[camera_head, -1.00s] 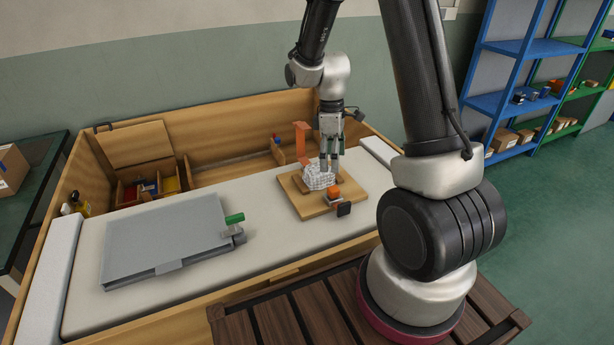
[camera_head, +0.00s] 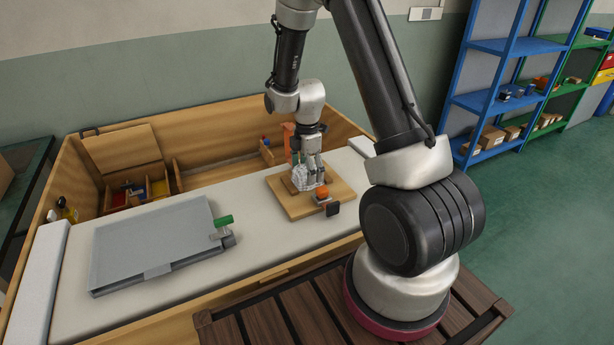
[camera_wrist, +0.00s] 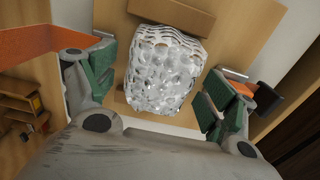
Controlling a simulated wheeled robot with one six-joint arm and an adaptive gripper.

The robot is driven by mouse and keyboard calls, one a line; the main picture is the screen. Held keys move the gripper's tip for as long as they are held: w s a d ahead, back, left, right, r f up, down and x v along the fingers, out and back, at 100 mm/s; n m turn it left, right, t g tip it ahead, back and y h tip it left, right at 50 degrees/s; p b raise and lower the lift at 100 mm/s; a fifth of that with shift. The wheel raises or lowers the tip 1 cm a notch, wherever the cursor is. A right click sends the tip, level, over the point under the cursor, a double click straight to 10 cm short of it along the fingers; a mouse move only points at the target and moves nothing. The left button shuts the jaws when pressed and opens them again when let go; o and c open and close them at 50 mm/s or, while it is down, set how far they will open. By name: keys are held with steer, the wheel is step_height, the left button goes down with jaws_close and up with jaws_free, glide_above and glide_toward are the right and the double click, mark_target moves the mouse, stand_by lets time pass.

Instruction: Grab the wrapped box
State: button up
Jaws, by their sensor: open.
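The wrapped box (camera_head: 303,178), covered in clear bubble wrap, sits on a wooden board on the white bench top. In the wrist view the wrapped box (camera_wrist: 165,70) lies between the two green-padded fingers. My gripper (camera_head: 309,175) is low over the board, with its fingers around the box. In the wrist view my gripper (camera_wrist: 160,88) is open, and a gap shows between the box and the right finger. The left finger is close to the box; whether it touches is unclear.
The wooden board (camera_head: 335,203) carries an orange and black clamp-like part (camera_head: 324,194) at its front edge. An orange upright piece (camera_head: 289,135) stands just behind the gripper. A grey flat case (camera_head: 150,245) with a green-handled part lies to the left. Wooden walls edge the bench.

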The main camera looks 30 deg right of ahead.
steer(key=shift+f, duration=0.55)
steer(key=shift+c, duration=0.2)
steer(key=c, duration=1.1)
